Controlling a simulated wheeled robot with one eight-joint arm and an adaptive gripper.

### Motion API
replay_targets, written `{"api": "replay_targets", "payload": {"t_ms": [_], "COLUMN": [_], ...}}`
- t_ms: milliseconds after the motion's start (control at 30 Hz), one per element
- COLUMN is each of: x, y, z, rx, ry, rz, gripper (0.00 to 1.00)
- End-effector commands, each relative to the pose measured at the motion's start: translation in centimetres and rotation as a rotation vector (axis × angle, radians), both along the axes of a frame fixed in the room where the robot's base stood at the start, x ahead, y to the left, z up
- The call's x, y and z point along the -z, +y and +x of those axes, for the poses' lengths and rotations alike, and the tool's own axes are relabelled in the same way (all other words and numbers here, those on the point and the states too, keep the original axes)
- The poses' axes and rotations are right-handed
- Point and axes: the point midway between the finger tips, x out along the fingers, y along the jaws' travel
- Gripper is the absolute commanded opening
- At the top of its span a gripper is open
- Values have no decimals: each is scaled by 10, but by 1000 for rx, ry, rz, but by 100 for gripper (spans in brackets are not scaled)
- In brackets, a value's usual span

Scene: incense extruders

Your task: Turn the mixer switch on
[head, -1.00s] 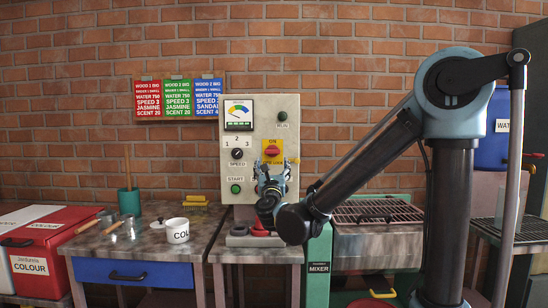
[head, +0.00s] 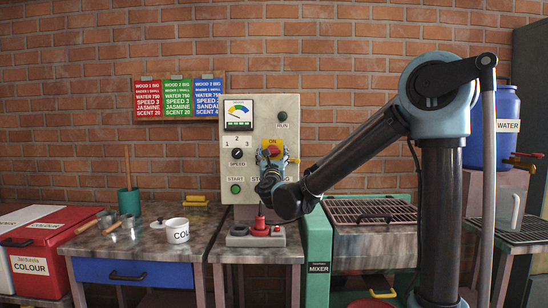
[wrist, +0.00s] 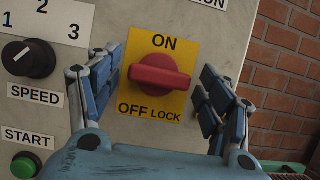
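The mixer switch (wrist: 158,76) is a red rotary handle on a yellow plate marked ON above and OFF LOCK below. Its handle lies roughly level across the plate in the wrist view. In the head view the switch (head: 272,151) sits on the grey control panel (head: 262,112), partly covered by my gripper. My gripper (wrist: 161,92) is open, with one finger left and one right of the handle and visible gaps on both sides. In the head view my gripper (head: 275,163) is in front of the panel. I cannot tell its exact depth to the handle.
The speed knob (wrist: 28,58) and green start button (wrist: 25,164) are left of the switch. A red button (head: 261,227) stands on the bench below. A brick wall (wrist: 282,80) lies right of the panel. A grated machine labelled MIXER (head: 318,240) stands at right.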

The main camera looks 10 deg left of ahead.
Motion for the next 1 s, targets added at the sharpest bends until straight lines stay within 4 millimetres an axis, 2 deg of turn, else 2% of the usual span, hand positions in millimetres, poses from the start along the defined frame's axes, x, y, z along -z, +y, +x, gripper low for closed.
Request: {"api": "replay_targets", "payload": {"t_ms": [33,167,267,567,767,1000], "x": [0,0,0,0,0,0], "y": [0,0,-5,-1,-1,0], "z": [0,0,0,1,1,1], "rx": [0,0,2,3,3,4], "ry": [0,0,0,11,36,86], "rz": [0,0,0,42,150,356], "gripper": [57,29,29,29,29,29]}}
